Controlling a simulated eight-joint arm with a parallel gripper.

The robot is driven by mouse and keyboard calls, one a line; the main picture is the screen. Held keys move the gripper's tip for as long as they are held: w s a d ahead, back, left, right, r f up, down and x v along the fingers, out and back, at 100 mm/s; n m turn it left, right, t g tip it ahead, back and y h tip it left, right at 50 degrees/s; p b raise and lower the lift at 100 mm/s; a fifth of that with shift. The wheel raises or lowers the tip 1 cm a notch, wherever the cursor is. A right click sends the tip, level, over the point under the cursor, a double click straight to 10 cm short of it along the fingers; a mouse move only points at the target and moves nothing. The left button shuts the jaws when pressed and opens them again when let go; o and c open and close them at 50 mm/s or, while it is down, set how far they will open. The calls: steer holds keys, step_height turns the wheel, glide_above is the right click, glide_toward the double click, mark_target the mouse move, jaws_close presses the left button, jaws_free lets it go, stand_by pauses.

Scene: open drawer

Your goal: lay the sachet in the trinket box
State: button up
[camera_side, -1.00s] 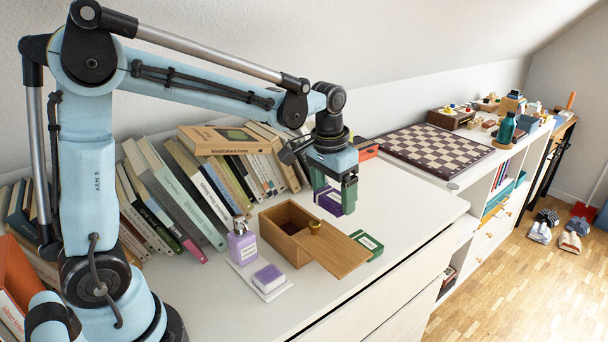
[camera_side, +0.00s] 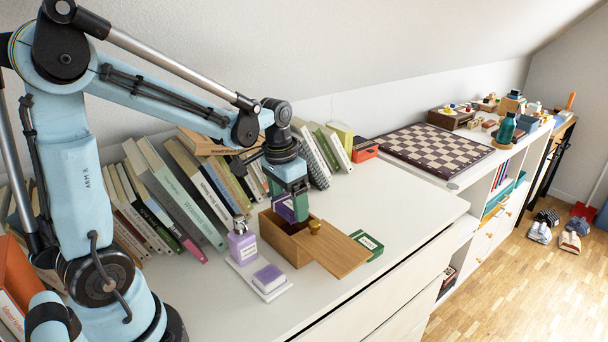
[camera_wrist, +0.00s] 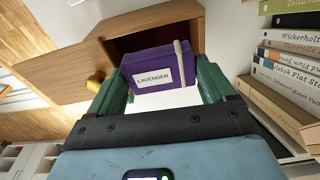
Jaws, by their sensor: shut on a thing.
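A purple sachet labelled "LAVENDER" (camera_wrist: 158,68) is held between the green fingers of my gripper (camera_wrist: 160,85). In the side view the sachet (camera_side: 285,208) hangs upright below my gripper (camera_side: 294,208), at the open part of the trinket box. The trinket box (camera_side: 290,247) is wooden, and its lid (camera_side: 340,254) with a brass knob (camera_side: 315,227) is slid partly off to the right. In the wrist view the box (camera_wrist: 178,16) shows its dark inside just beyond the sachet. I cannot tell whether the sachet's lower edge is inside the box; the gripper hides part of the opening.
A purple bottle (camera_side: 242,243) and a lilac block (camera_side: 268,278) stand on a white tray (camera_side: 285,290) left of the box. A green labelled box (camera_side: 369,245) lies at the lid's right. Leaning books (camera_side: 190,192) line the wall. The desk to the right is clear.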

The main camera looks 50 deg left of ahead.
steer(key=shift+f, duration=0.35)
steer(key=o, duration=0.9)
steer(key=shift+c, duration=0.2)
steer(key=shift+r, duration=2.5)
steer(key=s+d+t, duration=0.5)
steer(key=s+d, duration=0.1)
steer(key=d, duration=0.2)
steer(key=shift+s+d+r+t, duration=0.3)
steer(key=shift+s+t, duration=0.05)
steer(key=shift+t, duration=0.05)
